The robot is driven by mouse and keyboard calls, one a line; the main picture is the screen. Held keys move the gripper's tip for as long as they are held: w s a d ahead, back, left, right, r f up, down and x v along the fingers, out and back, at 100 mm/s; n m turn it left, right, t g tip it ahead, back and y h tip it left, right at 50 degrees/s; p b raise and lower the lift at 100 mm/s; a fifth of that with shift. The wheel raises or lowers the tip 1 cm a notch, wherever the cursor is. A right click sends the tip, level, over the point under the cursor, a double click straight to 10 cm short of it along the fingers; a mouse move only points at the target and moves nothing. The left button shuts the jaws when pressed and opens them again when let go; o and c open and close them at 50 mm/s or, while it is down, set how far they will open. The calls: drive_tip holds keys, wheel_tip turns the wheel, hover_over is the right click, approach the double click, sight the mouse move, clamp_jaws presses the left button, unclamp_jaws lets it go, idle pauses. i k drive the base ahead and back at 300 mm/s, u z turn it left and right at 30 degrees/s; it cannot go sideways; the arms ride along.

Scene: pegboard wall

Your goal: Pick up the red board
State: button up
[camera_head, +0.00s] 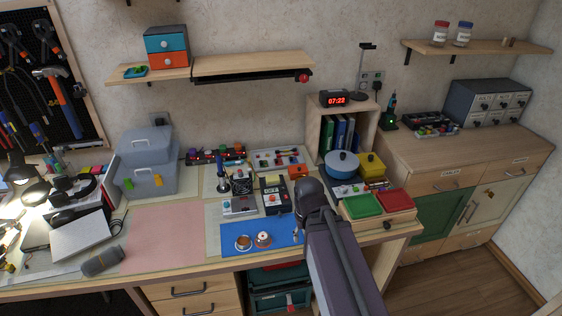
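A flat red board (396,200) lies at the right end of the workbench, on a light wooden box or stand (372,222). A flat green board (362,205) lies right beside it on the left. The top of the red board is uncovered. My arm rises from the bottom of the picture to a dark rounded joint just left of the green board. No gripper fingers can be made out, and nothing of mine visibly touches the red board.
A blue mat (262,238) lies left of my arm. The wooden cabinet (455,160) stands at the right.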

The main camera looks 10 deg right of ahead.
sight(279, 162)
drive_tip(key=z, duration=0.25)
drive_tip(key=i, duration=0.95)
drive_tip(key=u, duration=0.3)
